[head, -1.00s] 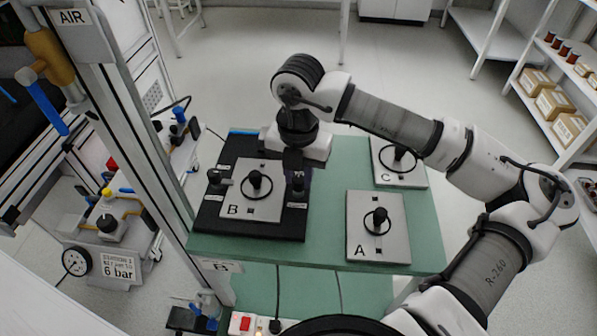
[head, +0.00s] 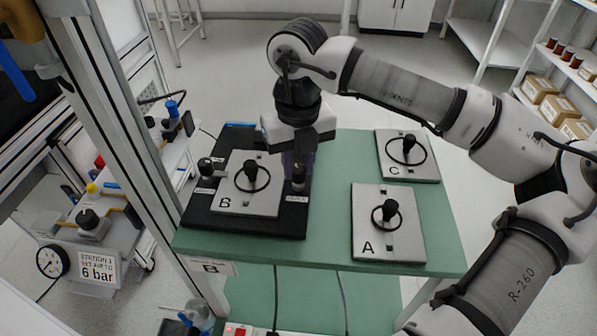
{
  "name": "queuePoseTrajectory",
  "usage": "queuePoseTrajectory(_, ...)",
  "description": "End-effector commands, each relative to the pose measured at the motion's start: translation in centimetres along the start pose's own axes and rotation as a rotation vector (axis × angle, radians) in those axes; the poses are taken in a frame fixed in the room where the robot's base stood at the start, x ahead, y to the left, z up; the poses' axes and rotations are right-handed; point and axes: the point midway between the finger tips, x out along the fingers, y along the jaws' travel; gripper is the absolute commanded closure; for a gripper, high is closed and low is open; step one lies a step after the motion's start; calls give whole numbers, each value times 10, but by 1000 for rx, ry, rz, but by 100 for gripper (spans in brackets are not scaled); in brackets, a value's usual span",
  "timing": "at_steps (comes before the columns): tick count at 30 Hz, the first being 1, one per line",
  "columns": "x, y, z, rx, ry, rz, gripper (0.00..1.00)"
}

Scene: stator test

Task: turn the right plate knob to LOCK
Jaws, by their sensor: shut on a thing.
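Plate B (head: 232,200) lies on a black base (head: 205,218) at the left of the green table. A black knob stands on each side of the plate: the left plate knob (head: 206,167) and the right plate knob (head: 299,182). My gripper (head: 298,168) points down at the right plate knob and is shut on its upper part. The knob's lower part shows below the fingers. A small white label (head: 297,199) sits just in front of this knob, too small to read. Which way the knob is turned cannot be told.
Plate A (head: 408,235) lies at the front right of the green table (head: 330,217), and plate C (head: 425,172) at the back right. A metal frame post (head: 125,150) stands close by on the left. Bare table lies between the base and plate A.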

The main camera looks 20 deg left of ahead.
Motion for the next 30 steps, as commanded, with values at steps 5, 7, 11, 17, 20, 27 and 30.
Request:
queuePoseTrajectory(5,2,0,1,-167,-5,-1,98)
queuePoseTrajectory(7,2,0,1,-233,-4,0,98)
queuePoseTrajectory(11,1,0,1,-356,-4,0,98)
queuePoseTrajectory(17,1,0,1,-541,-4,-1,98)
queuePoseTrajectory(20,0,0,1,-625,-4,-1,98)
queuePoseTrajectory(27,0,1,1,-784,-4,0,98)
queuePoseTrajectory(30,-1,1,1,-831,-5,0,98)
